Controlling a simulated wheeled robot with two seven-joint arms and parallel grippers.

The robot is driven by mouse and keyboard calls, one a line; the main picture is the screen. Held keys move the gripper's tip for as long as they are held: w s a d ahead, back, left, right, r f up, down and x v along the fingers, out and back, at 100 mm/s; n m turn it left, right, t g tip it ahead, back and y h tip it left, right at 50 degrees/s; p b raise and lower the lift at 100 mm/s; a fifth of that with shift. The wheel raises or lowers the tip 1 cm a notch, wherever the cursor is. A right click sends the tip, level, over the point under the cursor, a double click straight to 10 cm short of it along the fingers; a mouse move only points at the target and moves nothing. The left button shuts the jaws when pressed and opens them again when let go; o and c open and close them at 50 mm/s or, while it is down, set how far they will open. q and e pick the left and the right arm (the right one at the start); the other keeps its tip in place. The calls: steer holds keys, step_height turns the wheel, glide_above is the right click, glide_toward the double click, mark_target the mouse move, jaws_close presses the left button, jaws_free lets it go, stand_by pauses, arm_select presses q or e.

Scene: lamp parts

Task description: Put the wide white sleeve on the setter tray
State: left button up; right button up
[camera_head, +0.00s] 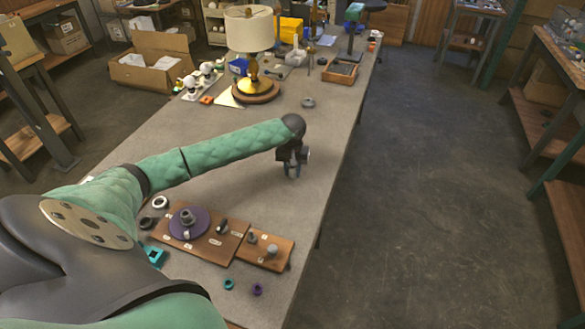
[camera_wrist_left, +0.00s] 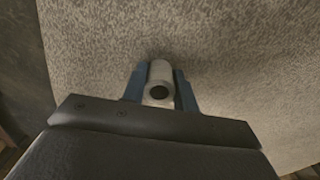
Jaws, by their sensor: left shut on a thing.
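My left gripper (camera_head: 293,172) is over the bare middle right of the table, fingers pointing down. In the left wrist view the gripper (camera_wrist_left: 159,88) is shut on a short whitish sleeve (camera_wrist_left: 160,71) with a dark round hole facing the camera. In the head view the sleeve is too small to make out. A brown wooden tray (camera_head: 233,228), apparently the setter tray, lies at the near end of the table, below and left of the gripper in the picture. It bears a purple disc (camera_head: 203,221) with a grey hub and small grey parts. My right gripper is not in view.
A smaller wooden board (camera_head: 284,257) with grey parts adjoins the tray. A white ring (camera_head: 160,202), teal ring (camera_head: 229,284) and purple ring (camera_head: 257,289) lie nearby. A lamp (camera_head: 249,32) stands farther back. The table between lamp and tray is mostly clear.

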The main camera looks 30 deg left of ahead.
arm_select(q)
steer(key=shift+f, duration=0.1)
steer(key=o, duration=1)
steer(key=shift+c, duration=0.2)
